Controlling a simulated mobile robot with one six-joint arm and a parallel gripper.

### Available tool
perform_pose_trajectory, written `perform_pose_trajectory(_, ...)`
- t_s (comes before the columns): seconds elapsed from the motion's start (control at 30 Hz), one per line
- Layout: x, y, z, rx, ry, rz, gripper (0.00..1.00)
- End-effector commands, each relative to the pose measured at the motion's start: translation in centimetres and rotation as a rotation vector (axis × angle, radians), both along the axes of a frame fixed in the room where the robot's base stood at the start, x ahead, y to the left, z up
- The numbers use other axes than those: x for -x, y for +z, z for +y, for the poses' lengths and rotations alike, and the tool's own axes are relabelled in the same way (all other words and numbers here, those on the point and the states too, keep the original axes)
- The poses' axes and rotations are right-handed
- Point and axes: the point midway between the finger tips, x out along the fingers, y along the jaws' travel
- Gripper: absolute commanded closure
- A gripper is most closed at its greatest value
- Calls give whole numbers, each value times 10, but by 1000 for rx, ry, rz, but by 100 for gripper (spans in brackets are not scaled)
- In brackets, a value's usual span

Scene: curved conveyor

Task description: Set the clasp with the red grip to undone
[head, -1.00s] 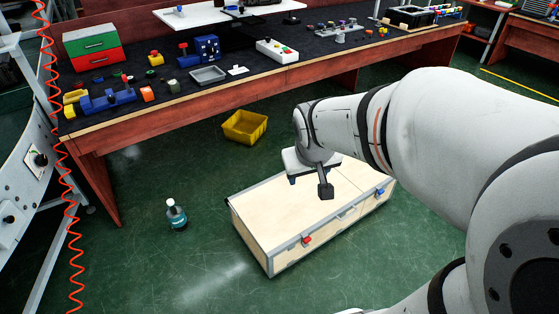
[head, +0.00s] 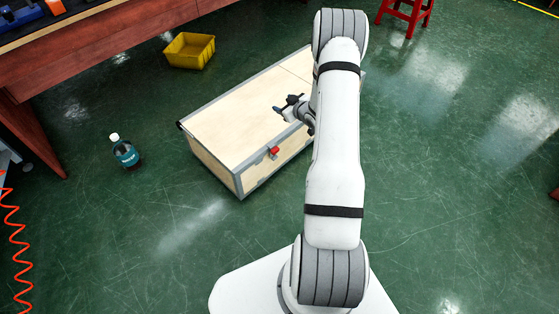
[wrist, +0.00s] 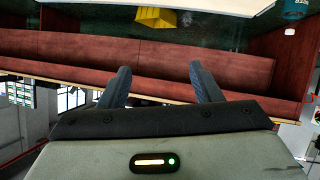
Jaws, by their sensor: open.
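A wooden case (head: 235,118) with grey metal edges stands on the floor, its lid down. The clasp with the red grip (head: 273,152) sits on its front face, just under the lid edge, toward the near corner. It is too small to tell whether it is fastened. My gripper (head: 284,107) appears above the case lid near the front edge, up and to the right of the red grip and apart from it. In the wrist view my gripper (wrist: 160,68) is open and empty. The clasp is not in the wrist view, and the blue-grip clasp is hidden behind my arm.
A teal bottle with a white cap (head: 125,152) stands left of the case. A yellow bin (head: 189,51) lies behind it, beside the workbench (head: 95,50). A red stool (head: 405,14) is at the back right. The floor in front of the case is clear.

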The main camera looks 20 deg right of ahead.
Motion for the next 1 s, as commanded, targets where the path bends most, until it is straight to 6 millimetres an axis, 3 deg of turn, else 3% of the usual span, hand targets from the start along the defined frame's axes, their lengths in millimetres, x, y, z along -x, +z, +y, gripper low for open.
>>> perform_pose_trajectory(0.03,7,-48,-4,-31,17,-27,42)
perform_pose_trajectory(0.1,17,-90,-5,-75,50,-79,42)
perform_pose_trajectory(0.3,56,-188,1,-211,119,-234,42)
perform_pose_trajectory(0.4,75,-219,5,-268,138,-298,42)
perform_pose_trajectory(0.5,89,-238,9,-308,149,-341,42)
perform_pose_trajectory(0.67,96,-248,14,-337,159,-375,42)
perform_pose_trajectory(1.0,49,-249,32,-337,162,-378,42)
